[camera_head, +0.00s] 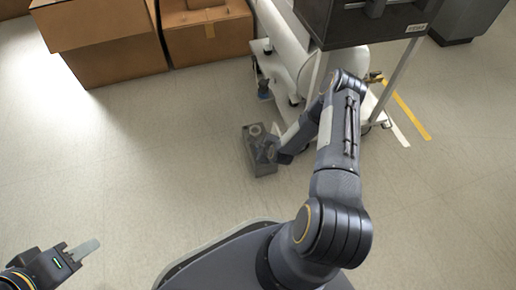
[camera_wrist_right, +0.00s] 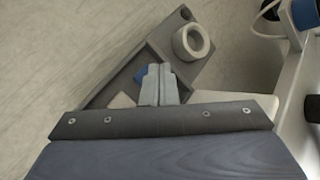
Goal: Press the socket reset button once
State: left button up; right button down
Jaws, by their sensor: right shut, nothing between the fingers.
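My right gripper (camera_wrist_right: 158,84) is shut with nothing between its fingers. In the right wrist view its fingertips overlap a dark grey tray (camera_wrist_right: 110,86); I cannot tell whether they touch it. In the head view, my right arm reaches down to this tray (camera_head: 262,170), which stands on the floor beside a white cart, and the right gripper's fingers are hard to make out. I cannot make out a socket reset button in either view.
A pale ring (camera_wrist_right: 192,42) and a blue item (camera_wrist_right: 141,75) lie in the tray. The white cart (camera_head: 283,35) carries white tanks and a dark box (camera_head: 345,25). Cardboard boxes (camera_head: 115,65) stand at the back left. The floor at left is clear.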

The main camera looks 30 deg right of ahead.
jog(key=shift+f, duration=0.15)
jog(key=shift+f, duration=0.3)
jog(key=shift+f, duration=0.45)
dwell(1.0)
jog(key=shift+r+p, duration=0.55)
jog(key=shift+r, duration=0.3)
jog(key=shift+r, duration=0.15)
jog(key=shift+r+p, duration=1.75)
jog(key=shift+r, duration=0.7)
jog(key=shift+f, duration=0.1)
